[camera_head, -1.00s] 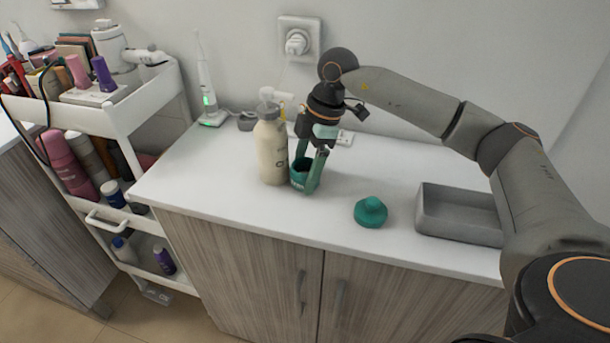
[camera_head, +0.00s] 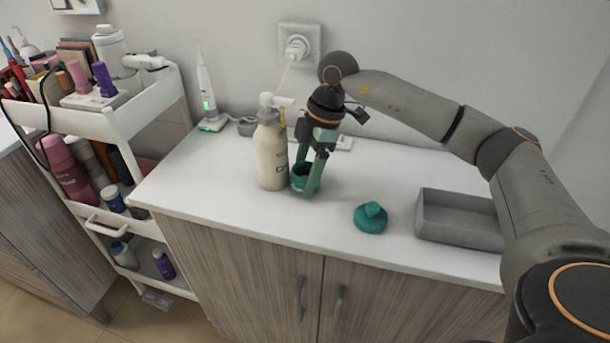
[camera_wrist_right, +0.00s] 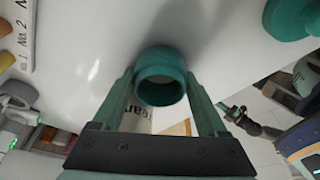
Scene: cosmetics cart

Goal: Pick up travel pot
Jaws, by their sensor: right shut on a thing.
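The travel pot is a small, round, open-topped teal pot (camera_head: 300,184) on the white counter, beside the cream pump bottle. My right gripper (camera_head: 307,178) reaches down over it and is shut on it, one finger on each side. In the right wrist view the pot (camera_wrist_right: 160,88) sits between the fingertips of the right gripper (camera_wrist_right: 160,80), its dark opening facing the camera. I cannot tell any gap between the pot and the counter. My left gripper is not in view.
The cream pump bottle (camera_head: 271,155) stands close on the pot's left. A teal lid-like piece (camera_head: 371,218) and a grey tray (camera_head: 458,232) are to the right. An electric toothbrush (camera_head: 207,100) stands at the back left. A loaded white cart (camera_head: 135,118) is left. The counter's front is clear.

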